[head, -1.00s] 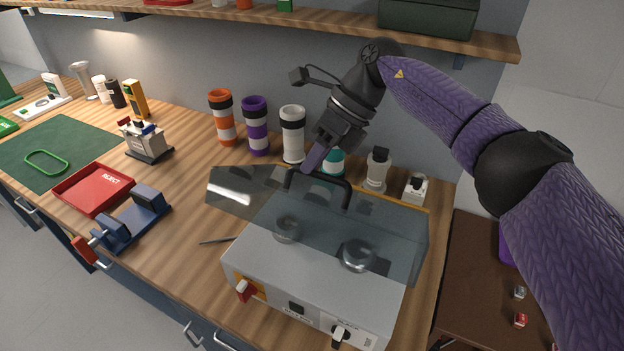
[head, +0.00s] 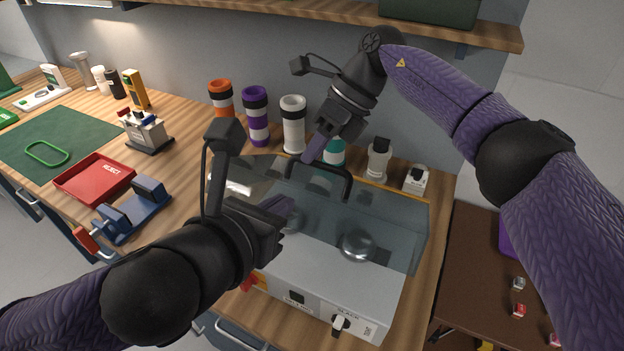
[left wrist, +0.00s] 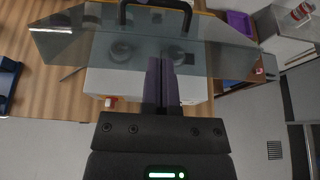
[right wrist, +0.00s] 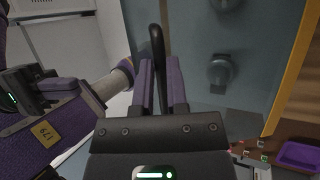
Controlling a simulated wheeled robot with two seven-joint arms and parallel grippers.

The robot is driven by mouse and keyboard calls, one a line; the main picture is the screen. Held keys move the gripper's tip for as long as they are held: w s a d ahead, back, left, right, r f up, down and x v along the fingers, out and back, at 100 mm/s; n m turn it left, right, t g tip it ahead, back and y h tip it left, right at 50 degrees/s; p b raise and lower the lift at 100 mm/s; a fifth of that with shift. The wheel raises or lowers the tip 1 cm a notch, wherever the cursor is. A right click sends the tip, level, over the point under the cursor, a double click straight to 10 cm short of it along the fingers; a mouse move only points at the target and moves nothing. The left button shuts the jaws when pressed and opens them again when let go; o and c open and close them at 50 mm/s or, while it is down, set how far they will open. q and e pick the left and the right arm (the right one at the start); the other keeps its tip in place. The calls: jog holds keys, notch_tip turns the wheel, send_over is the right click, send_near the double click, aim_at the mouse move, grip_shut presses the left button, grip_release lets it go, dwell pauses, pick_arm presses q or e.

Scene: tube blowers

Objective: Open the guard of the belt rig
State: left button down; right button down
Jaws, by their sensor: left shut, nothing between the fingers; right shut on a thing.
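The belt rig (head: 320,285) is a pale grey box at the front of the bench, with round metal pulleys (head: 357,246) on top. Its clear smoky guard (head: 400,225) has a black handle (head: 347,187) along its upper edge. I cannot tell exactly how far the guard is tilted. My right gripper (head: 313,152) is shut on the handle, which shows between its fingers in the right wrist view (right wrist: 157,55). My left gripper (head: 286,207) is shut and empty, in front of the guard's left part, which it partly hides. In the left wrist view its fingers (left wrist: 161,68) overlap the rig.
Several banded cylinders (head: 256,115) and a bottle (head: 378,160) stand close behind the rig. A red tray (head: 95,180) and a blue vise (head: 135,212) are on the left. A shelf (head: 300,22) hangs above the bench. A brown side table (head: 470,270) is at right.

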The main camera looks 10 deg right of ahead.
aim_at(312, 191)
pick_arm(q)
jog(key=x, duration=0.9)
jog(key=shift+w+d+f, duration=0.15)
jog(key=shift+w+d, duration=0.1)
jog(key=shift+d, duration=0.05)
pick_arm(e)
jog(key=shift+w+d+f, duration=0.1)
jog(key=shift+d+f, duration=0.1)
jog(key=shift+d, duration=0.05)
